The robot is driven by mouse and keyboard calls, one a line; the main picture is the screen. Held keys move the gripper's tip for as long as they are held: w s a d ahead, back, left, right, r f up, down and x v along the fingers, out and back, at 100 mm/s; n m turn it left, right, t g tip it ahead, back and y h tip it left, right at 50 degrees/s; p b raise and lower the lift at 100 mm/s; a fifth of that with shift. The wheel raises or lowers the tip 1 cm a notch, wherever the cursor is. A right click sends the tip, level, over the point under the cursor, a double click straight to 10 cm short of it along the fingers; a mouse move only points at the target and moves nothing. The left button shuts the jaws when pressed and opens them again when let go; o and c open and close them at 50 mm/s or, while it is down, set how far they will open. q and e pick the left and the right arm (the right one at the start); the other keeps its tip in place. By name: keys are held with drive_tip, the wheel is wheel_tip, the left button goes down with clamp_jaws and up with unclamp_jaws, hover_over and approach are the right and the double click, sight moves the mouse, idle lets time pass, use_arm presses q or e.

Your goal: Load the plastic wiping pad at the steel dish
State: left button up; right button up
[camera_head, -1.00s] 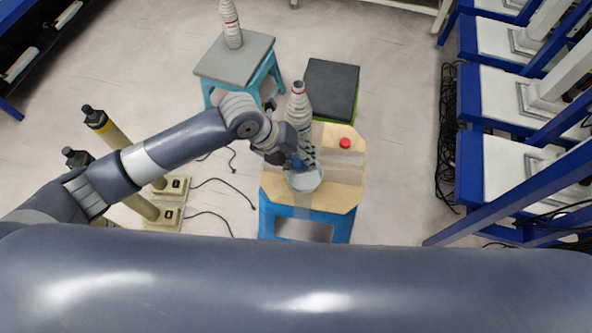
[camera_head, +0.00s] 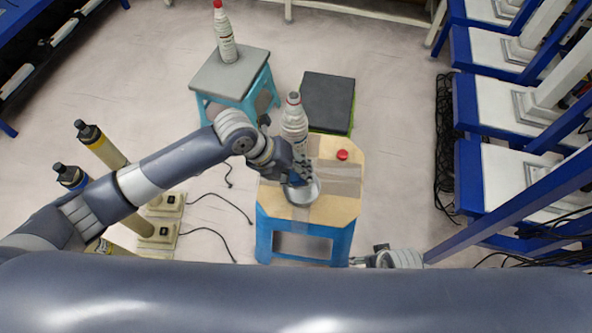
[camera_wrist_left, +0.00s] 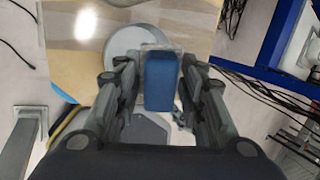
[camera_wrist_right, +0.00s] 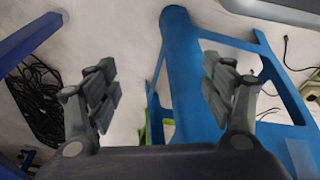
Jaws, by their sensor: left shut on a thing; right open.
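The blue wiping pad (camera_wrist_left: 160,82) is upright between the fingers of my left gripper (camera_wrist_left: 158,85) in the left wrist view. In the head view my left gripper (camera_head: 300,175) is over the round steel dish (camera_head: 305,196), which stands on a wood-topped blue stool (camera_head: 335,205). The dish also shows behind the pad in the left wrist view (camera_wrist_left: 122,55). The gripper hides part of the dish, and I cannot tell whether the pad touches it. My right gripper (camera_head: 368,256) is low, right of the stool's front; it is open and empty in the right wrist view (camera_wrist_right: 160,95).
A bottle (camera_head: 294,122) and a red cap (camera_head: 342,155) stand on the same stool. A black-topped box (camera_head: 328,100) is behind it. A grey-topped stool (camera_head: 228,75) bears another bottle (camera_head: 225,38). Blue frames (camera_head: 510,160) line the right; cables lie on the floor.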

sight(296, 182)
use_arm(q)
drive_tip(key=shift+f+b, duration=0.6)
drive_tip(key=shift+f, duration=0.15)
wheel_tip(296, 182, down, 3)
drive_tip(key=shift+f+b, duration=0.15)
drive_tip(key=shift+b, duration=1)
drive_tip(key=shift+f+b, duration=0.35)
drive_tip(key=shift+f, duration=0.45)
use_arm(e)
wheel_tip(296, 182, up, 15)
drive_tip(key=t, duration=0.1)
drive_tip(key=shift+s+d+f, duration=0.15)
drive_tip(key=shift+s+d, duration=0.05)
drive_tip(key=shift+s, duration=0.15)
use_arm(q)
drive_tip(key=shift+r, duration=0.15)
